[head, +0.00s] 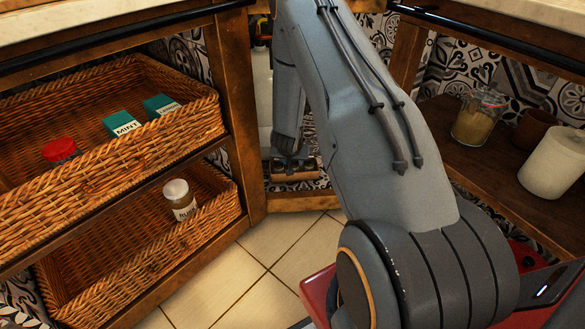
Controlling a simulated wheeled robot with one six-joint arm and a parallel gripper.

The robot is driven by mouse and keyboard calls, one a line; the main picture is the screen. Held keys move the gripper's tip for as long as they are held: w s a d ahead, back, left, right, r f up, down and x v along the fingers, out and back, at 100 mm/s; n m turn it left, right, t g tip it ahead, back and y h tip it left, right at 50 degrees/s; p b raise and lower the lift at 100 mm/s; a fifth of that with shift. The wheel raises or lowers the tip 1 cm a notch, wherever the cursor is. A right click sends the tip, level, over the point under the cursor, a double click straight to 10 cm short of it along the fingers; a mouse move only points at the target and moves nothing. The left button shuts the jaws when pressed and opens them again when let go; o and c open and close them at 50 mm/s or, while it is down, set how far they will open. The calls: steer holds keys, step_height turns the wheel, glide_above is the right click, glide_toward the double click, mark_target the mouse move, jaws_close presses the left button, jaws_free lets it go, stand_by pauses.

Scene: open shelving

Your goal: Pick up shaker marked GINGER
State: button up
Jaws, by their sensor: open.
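My gripper (290,156) points down at the back of the middle gap, partly hidden by my arm. The jaws look open, small and dark, over or at a small wooden holder (310,172) low at the back. I cannot tell whether they touch it or what stands between them. No label reading GINGER can be made out. A white-lidded jar (184,206) with a label only partly readable stands in the lower wicker basket. A red-lidded container (60,150) is in the upper wicker basket, its label hidden.
The upper basket (150,152) also holds a teal MINT box (121,124) and a second teal box (161,106). The lower basket (215,217) is below it. On the right shelf stand a glass jar (478,117), a brown cup (533,129) and a white canister (555,163). The tiled floor (245,265) is clear.

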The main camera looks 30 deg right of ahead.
mark_target(294, 164)
steer(key=b+x, duration=0.3)
steer(key=x, duration=0.3)
steer(key=shift+w+d+f+b, duration=0.1)
steer(key=shift+d+f+b, duration=0.1)
steer(key=shift+f+b, duration=0.1)
steer(key=shift+r, duration=0.15)
steer(key=c, duration=0.8)
